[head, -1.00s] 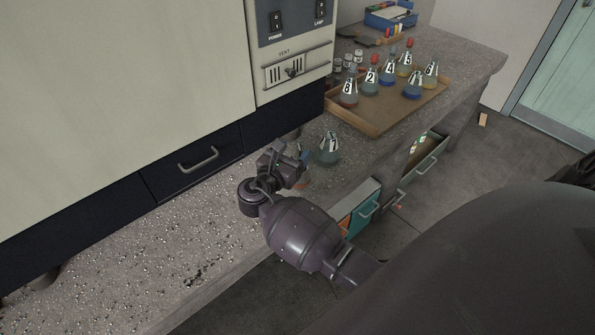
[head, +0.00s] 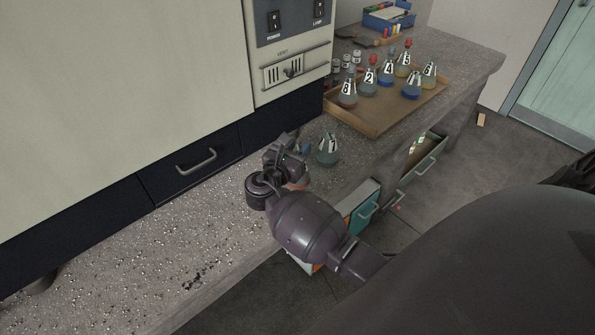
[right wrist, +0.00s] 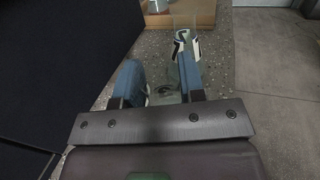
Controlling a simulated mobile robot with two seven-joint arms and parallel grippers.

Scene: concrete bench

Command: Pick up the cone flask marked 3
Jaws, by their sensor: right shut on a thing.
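My right gripper (head: 300,152) is low over the bench, left of a cone flask (head: 328,150) whose label looks like 1. In the right wrist view the gripper (right wrist: 160,77) has its two blue fingers closed around a clear glass piece (right wrist: 165,95), apparently a cone flask, mostly hidden; its number cannot be read. The labelled flask (right wrist: 184,46) stands just beyond the right finger. More cone flasks stand in a wooden tray, among them ones marked 8 (head: 347,96), 2 (head: 369,84), 4 (head: 388,72) and 6 (head: 429,76). I cannot make out a clear 3. My left gripper is not in view.
The wooden tray (head: 366,124) lies farther along the speckled bench (head: 215,235). A large cabinet with a dark drawer (head: 190,165) stands close on the left. Open drawers (head: 425,160) jut out below the bench edge. The near bench is mostly clear.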

